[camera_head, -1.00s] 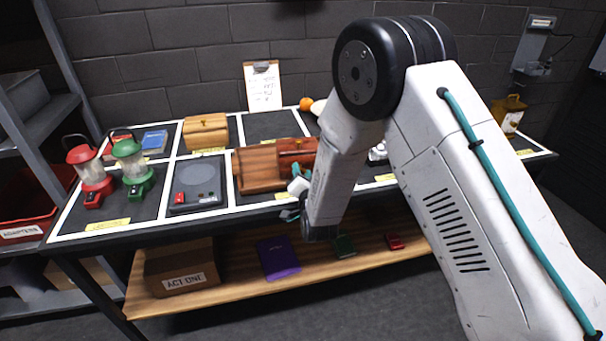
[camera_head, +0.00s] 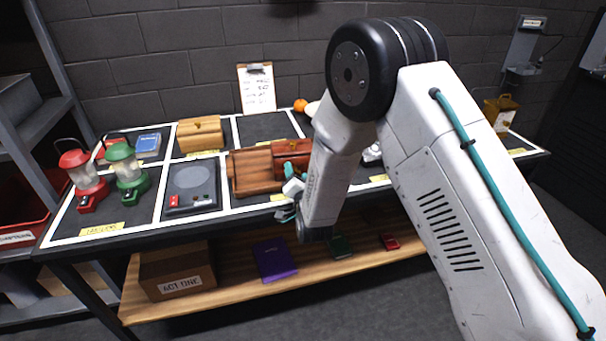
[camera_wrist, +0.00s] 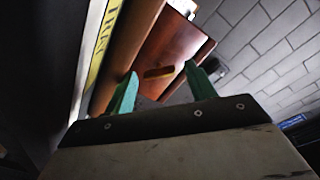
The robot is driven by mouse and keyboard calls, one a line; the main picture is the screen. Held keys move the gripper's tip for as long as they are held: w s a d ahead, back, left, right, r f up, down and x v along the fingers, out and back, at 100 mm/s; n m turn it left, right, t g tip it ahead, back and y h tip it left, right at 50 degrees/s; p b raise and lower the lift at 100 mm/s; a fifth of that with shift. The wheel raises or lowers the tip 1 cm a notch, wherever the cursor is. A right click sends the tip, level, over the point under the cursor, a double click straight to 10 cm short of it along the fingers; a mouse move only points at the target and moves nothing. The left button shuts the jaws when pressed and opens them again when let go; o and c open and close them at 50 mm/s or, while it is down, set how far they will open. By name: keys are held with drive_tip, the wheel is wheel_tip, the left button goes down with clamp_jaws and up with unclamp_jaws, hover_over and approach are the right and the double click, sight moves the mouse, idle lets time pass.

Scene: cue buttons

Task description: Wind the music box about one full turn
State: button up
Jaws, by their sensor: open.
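A red-brown wooden box (camera_head: 288,152) stands on a lighter wooden tray-like base (camera_head: 250,172) in the middle front square of the table. I cannot tell for sure whether it is the music box. A tan wooden box (camera_head: 200,131) with a small brass piece on top stands behind and left. My gripper (camera_head: 291,170), with teal fingers, is open at the front of the red-brown box. In the wrist view my open fingers (camera_wrist: 162,70) point at a red-brown panel (camera_wrist: 178,45), with a small brass piece (camera_wrist: 158,73) showing between them. Whether they touch it is unclear.
A dark device with a round plate (camera_head: 193,186) and red and green lanterns (camera_head: 128,165) stand to the left. A clipboard (camera_head: 257,88) leans at the back wall. Below, a shelf (camera_head: 220,297) holds a cardboard box (camera_head: 178,272) and a purple book (camera_head: 274,259).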

drive_tip(key=shift+f, duration=0.1)
drive_tip(key=n, duration=1.2)
drive_tip(key=v, duration=0.8)
drive_tip(key=d+r+m+g, duration=0.2)
drive_tip(key=d+r+g, duration=0.4)
drive_tip(key=r, duration=0.4)
drive_tip(key=s+d+r+m+g+h, duration=0.1)
drive_tip(key=s+d+r+g, duration=0.3)
drive_tip(key=s+d+r, duration=0.4)
drive_tip(key=shift+s+d+h, duration=0.4)
drive_tip(key=shift+s+d, duration=0.75)
drive_tip(key=shift+s, duration=0.2)
